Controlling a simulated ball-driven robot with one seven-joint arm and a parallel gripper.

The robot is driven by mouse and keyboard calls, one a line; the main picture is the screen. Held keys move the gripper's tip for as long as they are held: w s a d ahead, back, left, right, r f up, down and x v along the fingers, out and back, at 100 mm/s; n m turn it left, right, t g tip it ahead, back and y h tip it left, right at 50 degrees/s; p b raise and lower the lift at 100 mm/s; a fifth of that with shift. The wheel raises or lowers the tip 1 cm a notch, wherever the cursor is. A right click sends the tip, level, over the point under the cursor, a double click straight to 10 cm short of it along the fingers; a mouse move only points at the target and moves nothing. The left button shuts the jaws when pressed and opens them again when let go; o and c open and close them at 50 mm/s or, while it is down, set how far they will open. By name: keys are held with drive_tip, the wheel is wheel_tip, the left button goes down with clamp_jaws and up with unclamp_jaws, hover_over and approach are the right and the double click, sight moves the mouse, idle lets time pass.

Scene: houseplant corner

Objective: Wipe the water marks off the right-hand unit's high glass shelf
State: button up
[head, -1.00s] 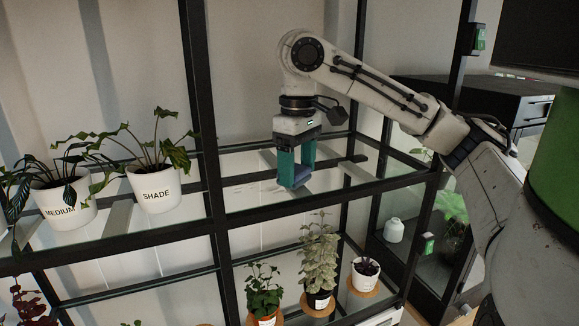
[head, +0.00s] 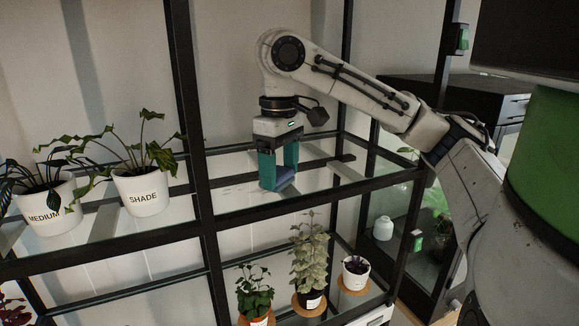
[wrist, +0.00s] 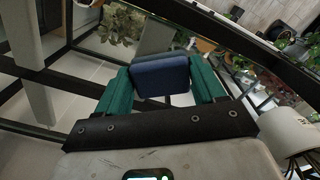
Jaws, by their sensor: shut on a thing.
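My gripper (head: 278,182) has teal fingers and is shut on a blue wiping pad (head: 286,180). The pad also shows between the fingers in the wrist view (wrist: 160,78). The gripper points down over the high glass shelf (head: 230,198) of the right-hand unit, just behind its black front rail. The pad is at or very near the glass; I cannot tell if it touches. Faint dark specks show on the shelf left of the gripper; I cannot tell whether they are water marks.
A black post (head: 190,110) stands left of the gripper. Beyond it are white pots marked SHADE (head: 142,198) and MEDIUM (head: 47,214). Several potted plants, one leafy and tall (head: 308,258), stand on the shelf below. A black cabinet (head: 450,98) stands behind at right.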

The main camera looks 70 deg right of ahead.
sight(296, 183)
drive_tip(key=shift+w+a+f, duration=0.1)
drive_tip(key=shift+w+a, duration=1.6)
drive_tip(key=shift+w, duration=0.3)
drive_tip(key=shift+w+a+f, duration=0.1)
drive_tip(key=shift+w+a, duration=1.6)
drive_tip(key=shift+w, duration=0.3)
drive_tip(key=shift+r, duration=0.15)
drive_tip(key=shift+s+d, duration=0.1)
drive_tip(key=shift+s, duration=0.05)
drive_tip(key=shift+s+d+r, duration=0.1)
drive_tip(key=shift+s+d, duration=0.65)
drive_tip(key=shift+s, duration=0.15)
drive_tip(key=shift+s+d+f, duration=0.2)
drive_tip(key=shift+s+d, duration=1.15)
drive_tip(key=shift+s, duration=0.2)
drive_tip(key=shift+s+d, duration=1.25)
drive_tip(key=shift+s, duration=0.2)
drive_tip(key=shift+s+d+f, duration=0.15)
drive_tip(key=shift+s+d, duration=0.85)
drive_tip(key=shift+s, duration=0.3)
